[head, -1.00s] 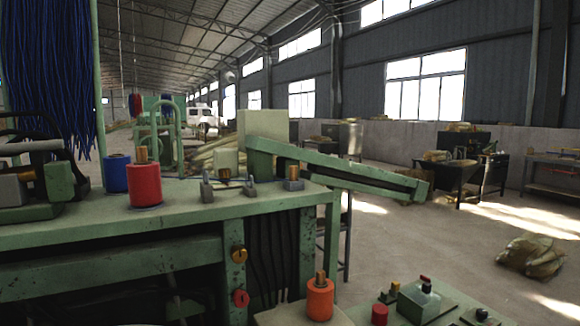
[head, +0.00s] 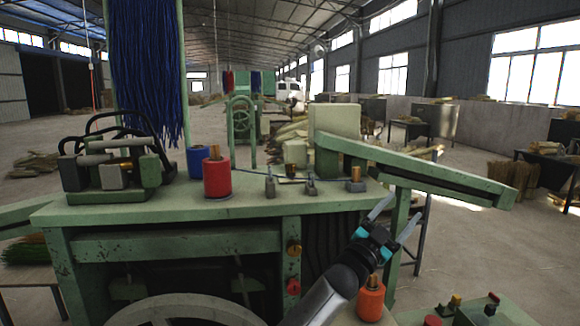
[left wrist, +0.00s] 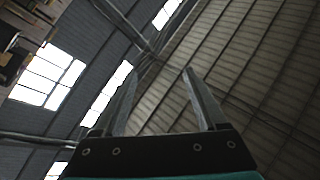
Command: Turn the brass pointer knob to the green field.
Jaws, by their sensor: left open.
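A small round brass knob (head: 294,249) sits on the green front panel of the machine (head: 160,245), under the tabletop edge, in the head view. A red knob (head: 293,287) is just below it. The brass knob's pointer direction and any green field are too small to tell. My left gripper (head: 407,203) is open and empty, raised in front of the machine to the right of the knob and apart from it. In the left wrist view its two fingers (left wrist: 160,72) stand apart against the roof and windows. My right gripper is not in view.
Red (head: 217,176) and blue (head: 196,161) spools stand on the tabletop. An orange spool (head: 370,302) stands low, beside my left forearm. A sloping green arm (head: 440,178) juts out right of the machine. A control box (head: 490,312) is at the lower right.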

